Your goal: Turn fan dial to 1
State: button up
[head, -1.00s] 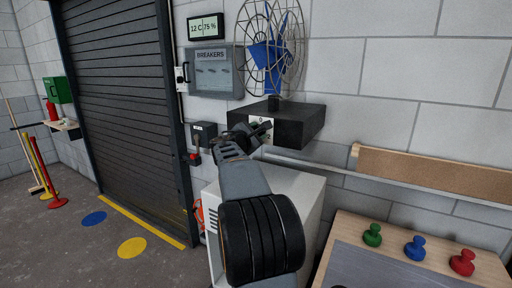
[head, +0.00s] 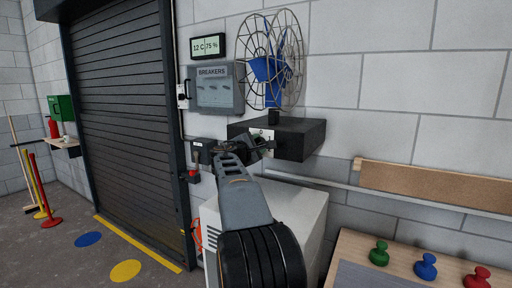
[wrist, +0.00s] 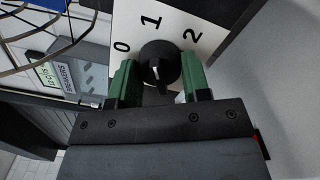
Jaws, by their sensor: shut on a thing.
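The fan dial is a round black knob (wrist: 159,64) on a white plate marked 0, 1 and 2, seen in the wrist view. A short pale mark shows on the knob's face; which number it points to is not clear. My gripper (wrist: 160,82) has its green fingers on either side of the knob and is shut on it. In the head view, my gripper (head: 262,147) is at the front of the black fan base (head: 300,139) and hides the dial. The blue-bladed fan (head: 269,68) in its wire cage stands on that base.
A grey breaker box (head: 214,88) and a small display (head: 208,46) hang left of the fan. A lever switch (head: 203,152) is left of my gripper. A pale cabinet (head: 300,205) stands below. Green, blue and red knobs sit on a bench at right.

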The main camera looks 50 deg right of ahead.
jog(key=o, duration=0.9)
jog(key=b+v, duration=0.2)
jog(key=v, duration=1.1)
jog(key=shift+a, duration=0.4)
jog(key=shift+s, duration=0.1)
